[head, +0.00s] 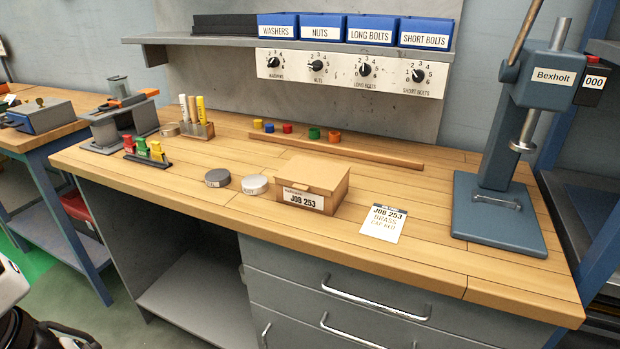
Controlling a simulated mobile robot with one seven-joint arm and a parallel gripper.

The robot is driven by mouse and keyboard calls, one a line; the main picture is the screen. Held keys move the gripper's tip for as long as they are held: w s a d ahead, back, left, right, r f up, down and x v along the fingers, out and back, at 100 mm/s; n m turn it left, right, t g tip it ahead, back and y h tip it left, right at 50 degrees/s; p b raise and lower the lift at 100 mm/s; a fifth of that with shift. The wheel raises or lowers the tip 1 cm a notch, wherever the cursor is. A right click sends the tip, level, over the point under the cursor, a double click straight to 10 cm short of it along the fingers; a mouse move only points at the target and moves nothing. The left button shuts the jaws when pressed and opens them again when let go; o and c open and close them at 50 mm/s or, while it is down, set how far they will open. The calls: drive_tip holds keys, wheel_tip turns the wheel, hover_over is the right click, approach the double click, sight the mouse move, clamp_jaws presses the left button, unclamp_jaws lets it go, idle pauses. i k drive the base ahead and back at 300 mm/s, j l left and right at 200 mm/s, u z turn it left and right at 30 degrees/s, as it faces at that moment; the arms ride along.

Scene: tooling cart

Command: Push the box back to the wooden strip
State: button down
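The box (325,179) is brown cardboard with a lid and a "JOB 253" label on its front. It stands upright on the wooden bench top, near the middle. The wooden strip (375,157) is a long thin bar lying across the bench behind the box. Some bench surface shows between the box's lid and the strip, so they look apart; the foot of the box's back side is hidden. My gripper is not clearly in view; only a white and black part of my body shows at the lower left edge.
Two round tins, dark (217,177) and light (254,184), sit left of the box. A "JOB 253" card (383,223) lies to its right. Small coloured pieces (287,128) stand behind the strip. A blue press (500,220) stands at the right. The bench's front edge is clear.

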sight(324, 204)
drive_tip(key=k+l, duration=0.4)
drive_tip(key=l, duration=0.25)
drive_tip(key=k+l+z, duration=0.1)
drive_tip(key=k+l, duration=0.1)
drive_tip(key=l, duration=0.1)
